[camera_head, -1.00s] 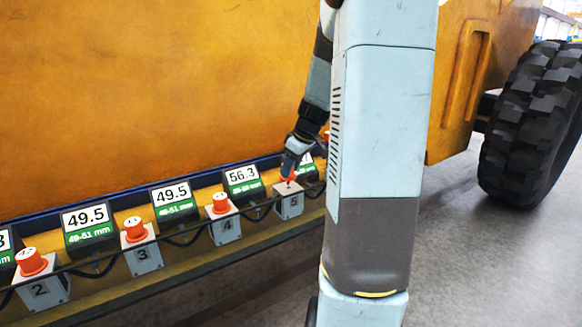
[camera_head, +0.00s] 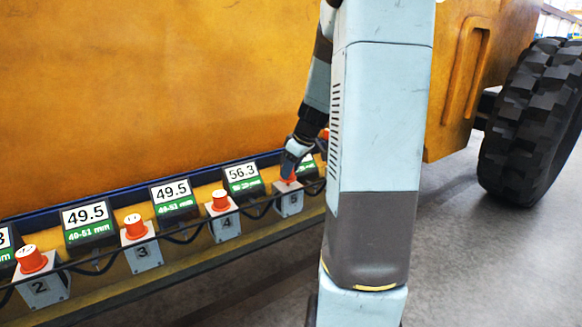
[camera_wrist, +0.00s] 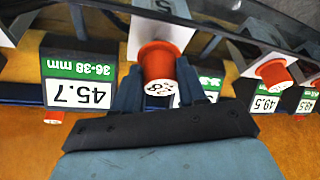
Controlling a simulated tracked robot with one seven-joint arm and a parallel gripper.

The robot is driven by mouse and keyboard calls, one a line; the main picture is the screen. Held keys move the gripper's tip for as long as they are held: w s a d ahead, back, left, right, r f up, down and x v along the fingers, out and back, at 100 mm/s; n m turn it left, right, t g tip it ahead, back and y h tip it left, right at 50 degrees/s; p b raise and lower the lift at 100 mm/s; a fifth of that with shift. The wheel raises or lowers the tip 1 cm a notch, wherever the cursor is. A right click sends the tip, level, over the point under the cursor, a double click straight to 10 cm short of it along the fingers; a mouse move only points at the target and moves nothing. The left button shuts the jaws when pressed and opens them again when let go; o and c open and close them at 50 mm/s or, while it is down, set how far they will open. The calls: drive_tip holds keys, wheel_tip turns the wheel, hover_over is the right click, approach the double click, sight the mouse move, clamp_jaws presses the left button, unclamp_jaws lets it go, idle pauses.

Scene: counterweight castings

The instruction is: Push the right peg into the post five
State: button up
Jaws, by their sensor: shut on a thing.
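Post five (camera_head: 289,203) is a grey block numbered 5, at the right end of the visible row in the head view. My gripper (camera_head: 291,173) is above it, pointing down, shut on an orange peg (camera_head: 290,181) at the post's top. The wrist view shows the peg (camera_wrist: 157,65) between the two dark fingers of my gripper (camera_wrist: 158,92), its marked round end toward the camera. Its far end meets a pale block; how deep it sits is hidden.
Posts two (camera_head: 42,287), three (camera_head: 143,253) and four (camera_head: 225,224) carry orange pegs. Display boxes stand behind, one reading 56.3 (camera_head: 242,177). A black cable (camera_head: 180,238) runs along the posts. A large tyre (camera_head: 530,130) is at right.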

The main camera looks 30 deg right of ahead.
drive_tip(key=shift+f, duration=1.05)
drive_tip(key=o, duration=1.2)
drive_tip(key=shift+c, duration=0.2)
drive_tip(key=v, duration=1.3)
drive_tip(key=shift+r, duration=0.35)
drive_tip(key=shift+s+d, duration=0.1)
drive_tip(key=shift+s, duration=0.05)
